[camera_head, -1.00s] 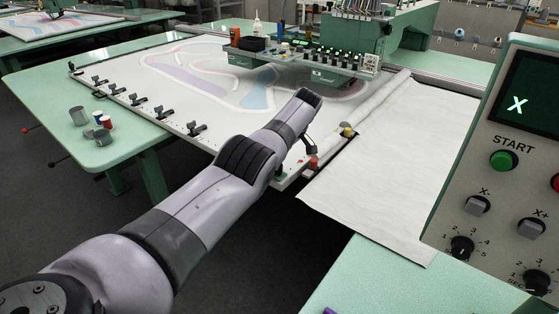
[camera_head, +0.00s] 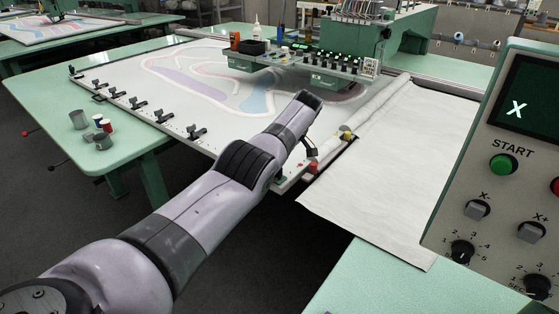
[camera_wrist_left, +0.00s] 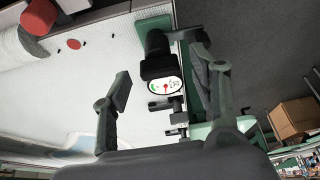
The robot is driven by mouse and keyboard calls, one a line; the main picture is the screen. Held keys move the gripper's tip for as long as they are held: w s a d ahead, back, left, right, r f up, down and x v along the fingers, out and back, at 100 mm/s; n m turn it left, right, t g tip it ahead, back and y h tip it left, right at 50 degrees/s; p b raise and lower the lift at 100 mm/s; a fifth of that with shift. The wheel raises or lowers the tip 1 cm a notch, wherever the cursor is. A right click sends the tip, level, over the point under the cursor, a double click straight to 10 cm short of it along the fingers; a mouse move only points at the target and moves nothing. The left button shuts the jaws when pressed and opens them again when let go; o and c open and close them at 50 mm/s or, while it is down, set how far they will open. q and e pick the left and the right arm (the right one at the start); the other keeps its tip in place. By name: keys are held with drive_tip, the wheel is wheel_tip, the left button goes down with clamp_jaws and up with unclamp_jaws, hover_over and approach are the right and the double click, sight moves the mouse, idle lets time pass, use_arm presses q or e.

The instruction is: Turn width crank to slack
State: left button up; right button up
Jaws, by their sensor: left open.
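My left arm reaches from the lower left to the near corner of the tufting frame (camera_head: 222,150). Most of its gripper (camera_head: 309,147) is hidden behind the arm in the head view; a dark finger shows beside the frame edge. In the left wrist view the gripper (camera_wrist_left: 163,90) is open, its two fingers wide apart. Between them in the picture are a black handle-like part (camera_wrist_left: 156,45) and a small gauge (camera_wrist_left: 164,88) with green marks and a red pointer. Neither is gripped; whether the black part is the width crank I cannot tell. My right gripper is out of view.
A red knob (camera_head: 313,168) and a yellow knob (camera_head: 346,134) sit at the frame's near corner. White cloth (camera_head: 390,170) hangs at the right. A control panel (camera_head: 510,180) stands at the far right. Several black clamps (camera_head: 138,103) line the frame's left edge.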

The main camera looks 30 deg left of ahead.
use_arm(q)
drive_tip(key=v, duration=1.1)
drive_tip(key=shift+r, duration=0.3)
drive_tip(key=shift+w, duration=0.1)
